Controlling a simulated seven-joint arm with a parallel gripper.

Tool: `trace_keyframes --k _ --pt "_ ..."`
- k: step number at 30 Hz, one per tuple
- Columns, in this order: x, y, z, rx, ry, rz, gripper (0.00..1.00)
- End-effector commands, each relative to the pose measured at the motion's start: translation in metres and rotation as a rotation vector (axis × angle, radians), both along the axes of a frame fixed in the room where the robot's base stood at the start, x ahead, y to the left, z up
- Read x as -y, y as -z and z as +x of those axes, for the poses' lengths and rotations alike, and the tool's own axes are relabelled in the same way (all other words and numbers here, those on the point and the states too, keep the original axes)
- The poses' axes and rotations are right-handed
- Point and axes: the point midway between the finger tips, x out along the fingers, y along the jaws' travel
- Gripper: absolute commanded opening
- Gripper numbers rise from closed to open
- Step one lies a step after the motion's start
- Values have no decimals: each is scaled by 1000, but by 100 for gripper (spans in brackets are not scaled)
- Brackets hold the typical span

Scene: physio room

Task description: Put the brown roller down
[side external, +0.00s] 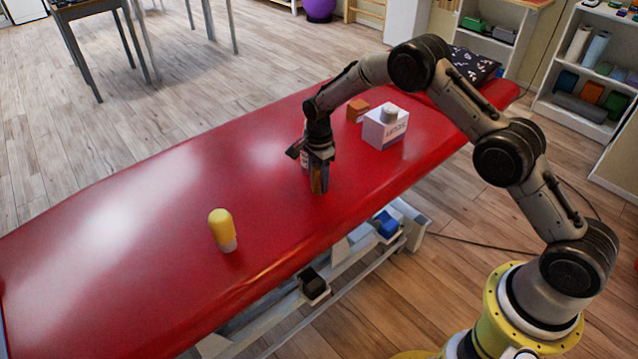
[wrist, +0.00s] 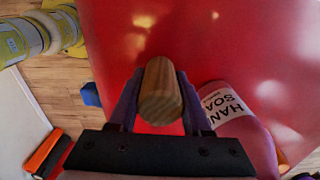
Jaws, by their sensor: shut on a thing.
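The brown roller (wrist: 160,92) is a short wooden cylinder, seen nearly end-on in the wrist view between my two fingers. My gripper (wrist: 155,102) is shut on it. In the side view my gripper (side external: 319,186) points down, low over the red treatment table (side external: 150,215), and its fingers hide most of the roller. I cannot tell whether the roller touches the table top.
A pink hand soap bottle (wrist: 238,120) stands close beside my gripper. A white labelled box (side external: 385,129) and a small orange-brown block (side external: 357,110) are behind it. The table's left part is clear.

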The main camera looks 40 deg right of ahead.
Motion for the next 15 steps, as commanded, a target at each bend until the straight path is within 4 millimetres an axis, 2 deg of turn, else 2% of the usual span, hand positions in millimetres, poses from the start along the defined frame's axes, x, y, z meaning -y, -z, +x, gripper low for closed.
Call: trace_keyframes --k 1,3,15 --pt "0 10 -2 -5 0 -1 0" --pt "0 15 -1 -2 0 -1 0" --pt "0 21 -1 -2 0 -1 0"
